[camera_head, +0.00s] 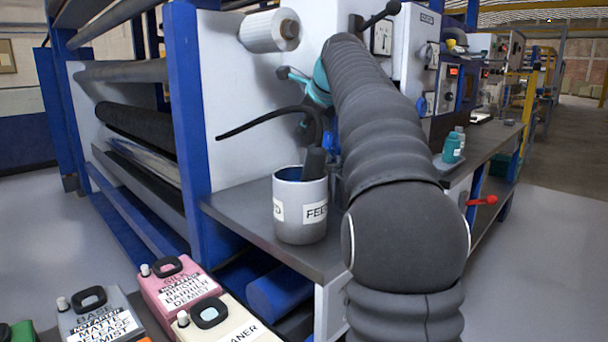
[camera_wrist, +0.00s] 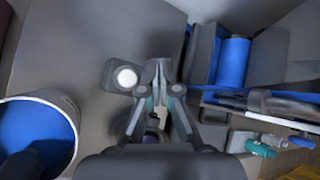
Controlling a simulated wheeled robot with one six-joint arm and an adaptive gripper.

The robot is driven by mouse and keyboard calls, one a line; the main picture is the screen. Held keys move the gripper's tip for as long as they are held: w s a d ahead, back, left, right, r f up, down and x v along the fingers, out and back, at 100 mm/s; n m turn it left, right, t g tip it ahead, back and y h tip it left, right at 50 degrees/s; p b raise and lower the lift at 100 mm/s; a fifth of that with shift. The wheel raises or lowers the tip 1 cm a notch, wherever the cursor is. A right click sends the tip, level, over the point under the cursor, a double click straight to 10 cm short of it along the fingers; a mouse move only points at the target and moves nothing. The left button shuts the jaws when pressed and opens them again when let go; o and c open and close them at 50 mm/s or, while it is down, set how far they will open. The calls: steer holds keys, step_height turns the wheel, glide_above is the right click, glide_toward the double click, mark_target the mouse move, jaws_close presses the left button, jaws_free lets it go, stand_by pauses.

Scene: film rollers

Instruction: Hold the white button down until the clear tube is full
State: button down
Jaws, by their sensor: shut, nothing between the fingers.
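The white button (camera_wrist: 126,77) is a round cap on a small dark grey block, shown in the wrist view. My gripper (camera_wrist: 157,72) is shut and empty, its tips just right of the button in that picture. The button looks uncovered, and I cannot tell how high the tips are above the surface. In the head view my arm hides the button and the fingertips. I cannot make out the clear tube for certain in either view. A blue cylinder (camera_wrist: 232,60) stands in a dark frame right of my gripper; I cannot tell what it is.
A metal pot (camera_head: 300,229) labelled FEED, blue inside, stands on the grey bench (camera_head: 240,222), with a black hose (camera_head: 270,123) over it. Bottles (camera_head: 180,287) stand at the lower left. A teal bottle (camera_head: 452,148) and red-handled valve (camera_head: 482,201) are to the right.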

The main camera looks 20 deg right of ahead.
steer(key=shift+f+b, duration=2.1)
steer(key=shift+f, duration=2.05)
steer(key=shift+f, duration=0.2)
steer(key=shift+f, duration=0.2)
steer(key=shift+f+b, duration=0.3)
steer(key=shift+f, duration=0.25)
steer(key=shift+r, duration=0.15)
stand_by(1.1)
steer(key=shift+r+p, duration=0.85)
steer(key=shift+p, duration=0.3)
step_height(320, 180, up, 3)
steer(key=p, duration=0.3)
steer(key=shift+r, duration=0.95)
